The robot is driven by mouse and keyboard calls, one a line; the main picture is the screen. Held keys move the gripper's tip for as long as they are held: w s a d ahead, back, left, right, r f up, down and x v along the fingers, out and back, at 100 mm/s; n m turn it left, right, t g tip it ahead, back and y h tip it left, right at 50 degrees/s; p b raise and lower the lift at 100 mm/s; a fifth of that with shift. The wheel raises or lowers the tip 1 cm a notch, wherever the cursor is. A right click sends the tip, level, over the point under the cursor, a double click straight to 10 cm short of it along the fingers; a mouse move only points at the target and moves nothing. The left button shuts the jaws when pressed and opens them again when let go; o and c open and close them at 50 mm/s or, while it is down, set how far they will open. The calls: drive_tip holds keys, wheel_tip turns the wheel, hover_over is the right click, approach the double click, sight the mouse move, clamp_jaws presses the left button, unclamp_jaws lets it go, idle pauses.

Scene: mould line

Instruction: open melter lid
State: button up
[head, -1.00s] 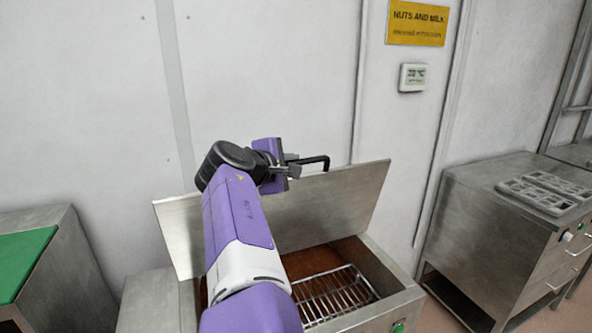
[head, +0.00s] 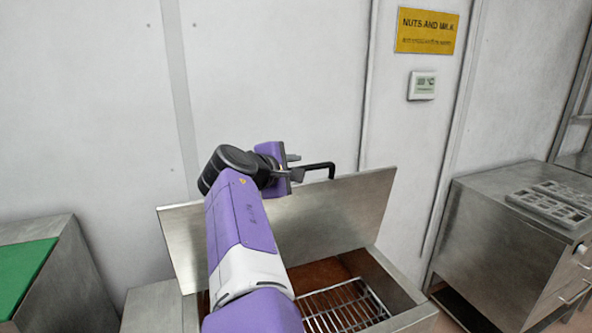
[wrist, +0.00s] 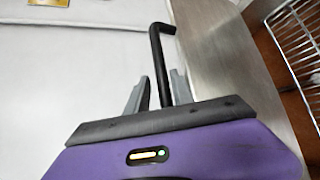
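The melter (head: 410,306) is a steel box in the lower middle of the head view. Its flat steel lid (head: 345,212) stands raised, nearly upright, along the back. A black bent handle (head: 318,166) sticks out near the lid's top edge. It also shows in the wrist view (wrist: 157,52). My gripper (head: 294,166) is at this handle. In the wrist view its two grey fingers (wrist: 158,88) stand apart on either side of the handle bar, with visible gaps, so it looks open around the bar. My arm hides part of the lid and the melter's opening.
A wire rack (head: 340,305) lies in the melter's opening. A steel cabinet (head: 500,235) with moulds (head: 550,203) on top stands at right. A green-topped unit (head: 22,262) stands at left. The white wall is close behind the lid.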

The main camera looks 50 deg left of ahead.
drive_tip(key=shift+o, duration=0.3)
drive_tip(key=shift+d+f, duration=0.1)
drive_tip(key=b+v, duration=0.1)
drive_tip(key=v, duration=0.7)
drive_tip(key=shift+r, duration=0.3)
drive_tip(key=shift+w+f, duration=0.1)
drive_tip(key=s+r+p, duration=0.5)
drive_tip(key=s+r, duration=0.1)
drive_tip(key=shift+s, duration=0.4)
idle(0.8)
drive_tip(key=shift+r+p, duration=0.1)
drive_tip(key=shift+p, duration=0.35)
